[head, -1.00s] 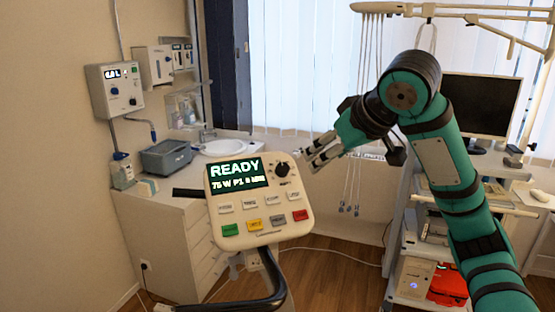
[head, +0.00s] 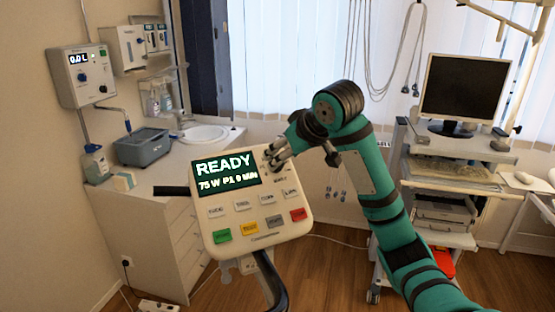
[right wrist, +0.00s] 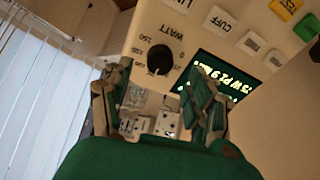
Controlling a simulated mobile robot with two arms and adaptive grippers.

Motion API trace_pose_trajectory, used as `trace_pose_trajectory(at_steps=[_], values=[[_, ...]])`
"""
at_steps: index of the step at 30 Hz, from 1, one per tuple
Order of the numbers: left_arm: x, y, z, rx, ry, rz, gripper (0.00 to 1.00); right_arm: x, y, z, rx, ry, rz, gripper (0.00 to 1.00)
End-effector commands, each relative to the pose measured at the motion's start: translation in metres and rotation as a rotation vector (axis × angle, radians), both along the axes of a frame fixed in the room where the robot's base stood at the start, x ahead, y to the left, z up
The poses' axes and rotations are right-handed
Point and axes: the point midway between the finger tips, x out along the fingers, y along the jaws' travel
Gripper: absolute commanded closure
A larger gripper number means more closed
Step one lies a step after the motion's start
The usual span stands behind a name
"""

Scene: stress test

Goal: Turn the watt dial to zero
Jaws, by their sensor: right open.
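The white control console (head: 240,238) stands on a post at centre, tilted, with a screen (head: 226,172) reading READY and 75 W. The black watt dial (right wrist: 160,59) sits beside the word WATT in the right wrist view, with a printed scale around it. In the head view my fingers hide the dial. My right gripper (head: 277,154) is at the console's top right corner. In the right wrist view my right gripper (right wrist: 164,80) is open and empty, its fingers to either side of the dial; contact is not clear. My left gripper is out of view.
Console buttons (head: 242,206) lie below the screen and dial. A counter with a sink (head: 204,134) and a grey bin (head: 143,148) stands at left. A monitor cart (head: 440,205) stands at right.

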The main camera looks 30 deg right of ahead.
Motion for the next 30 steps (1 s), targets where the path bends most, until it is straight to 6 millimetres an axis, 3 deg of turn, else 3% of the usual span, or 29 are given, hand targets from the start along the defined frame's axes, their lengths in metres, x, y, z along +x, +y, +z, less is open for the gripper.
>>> trace_pose_trajectory(at_steps=[1, 3, 6, 15, 20, 30], values=[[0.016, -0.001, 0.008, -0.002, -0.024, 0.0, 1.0, 0.007, 0.0, -0.005, 0.002, 0.006, -0.001, 0.42], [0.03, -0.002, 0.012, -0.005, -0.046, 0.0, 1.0, 0.015, -0.001, -0.014, 0.001, 0.005, -0.001, 0.42], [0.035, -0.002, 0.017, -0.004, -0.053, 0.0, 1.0, 0.025, -0.001, -0.023, 0.001, 0.003, 0.001, 0.42], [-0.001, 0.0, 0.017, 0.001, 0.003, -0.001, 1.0, 0.035, -0.001, -0.035, -0.001, -0.001, -0.001, 0.42], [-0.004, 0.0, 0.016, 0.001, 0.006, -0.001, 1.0, 0.035, -0.001, -0.035, -0.001, -0.001, -0.001, 0.42], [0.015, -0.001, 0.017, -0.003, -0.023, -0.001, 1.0, 0.035, -0.001, -0.034, -0.001, -0.001, -0.001, 0.85]])
